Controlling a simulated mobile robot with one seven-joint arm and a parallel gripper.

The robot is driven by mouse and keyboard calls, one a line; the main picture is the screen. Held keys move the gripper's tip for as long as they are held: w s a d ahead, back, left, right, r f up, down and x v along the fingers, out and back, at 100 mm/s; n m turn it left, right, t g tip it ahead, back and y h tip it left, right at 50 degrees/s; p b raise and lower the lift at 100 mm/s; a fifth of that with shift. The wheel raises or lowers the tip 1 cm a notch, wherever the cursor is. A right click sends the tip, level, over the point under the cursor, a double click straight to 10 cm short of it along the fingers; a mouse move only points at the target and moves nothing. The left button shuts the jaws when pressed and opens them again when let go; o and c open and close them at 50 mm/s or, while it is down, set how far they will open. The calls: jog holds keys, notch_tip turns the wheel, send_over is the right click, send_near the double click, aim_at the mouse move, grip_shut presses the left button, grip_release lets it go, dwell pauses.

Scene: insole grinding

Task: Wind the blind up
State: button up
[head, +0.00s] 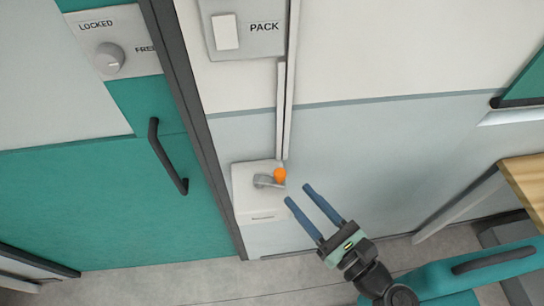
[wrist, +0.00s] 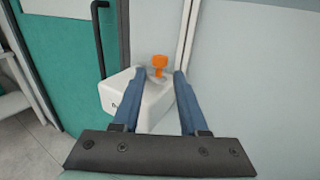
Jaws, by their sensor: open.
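A white winder box (head: 254,205) is fixed low on the wall beside the door frame. A grey crank (head: 266,181) with an orange knob (head: 280,175) is on it. In the wrist view the orange knob (wrist: 159,64) stands up at the top of the white box (wrist: 150,104), between and beyond the blue fingertips. My gripper (head: 297,193) is open and empty, just right of and below the knob in the head view, apart from it. The blind itself cannot be made out for certain.
A teal door with a dark handle (head: 160,155) is left of the box. A thin vertical rail (head: 281,110) runs up the wall above the knob. A PACK switch (head: 227,32) is higher up. A wooden top (head: 524,180) is at the right. The wall right of the box is clear.

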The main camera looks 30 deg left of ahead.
aim_at(269, 178)
jog(key=p+x, duration=0.1)
jog(key=x, duration=0.9)
jog(key=shift+w+a, duration=0.15)
jog(key=shift+a, duration=0.2)
grip_shut()
